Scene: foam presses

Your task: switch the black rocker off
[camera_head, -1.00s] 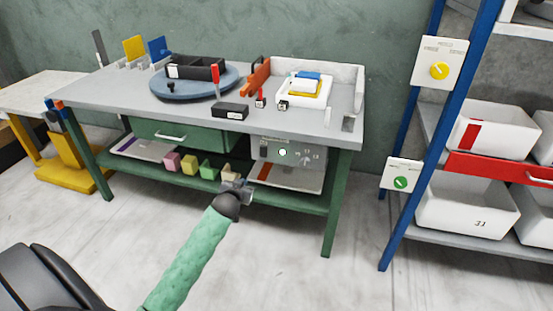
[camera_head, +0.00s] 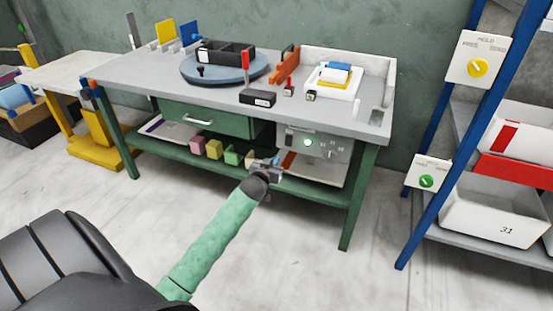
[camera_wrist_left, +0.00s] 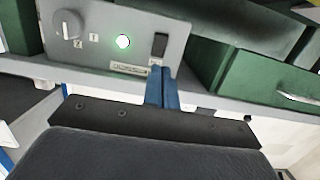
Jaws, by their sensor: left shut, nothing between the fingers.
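The black rocker (camera_wrist_left: 160,45) sits on a grey control panel (camera_wrist_left: 105,25), beside a lit green lamp (camera_wrist_left: 123,41) and a grey knob (camera_wrist_left: 67,24). My left gripper (camera_wrist_left: 163,72) is shut and empty, with its blue fingertips close to the rocker's lower end. I cannot tell whether they touch it. In the head view the panel (camera_head: 329,151) hangs under the workbench top, and the left gripper (camera_head: 277,172) is in front of its lower left. The rocker is too small to make out there. My right gripper is not in view.
The workbench (camera_head: 130,75) carries a blue turntable (camera_head: 188,76) and a white tray (camera_head: 345,93). A green drawer (camera_head: 190,118) is left of the panel; small blocks stand on the lower shelf (camera_head: 315,193). A blue-framed rack (camera_head: 418,205) stands right. The front floor is open.

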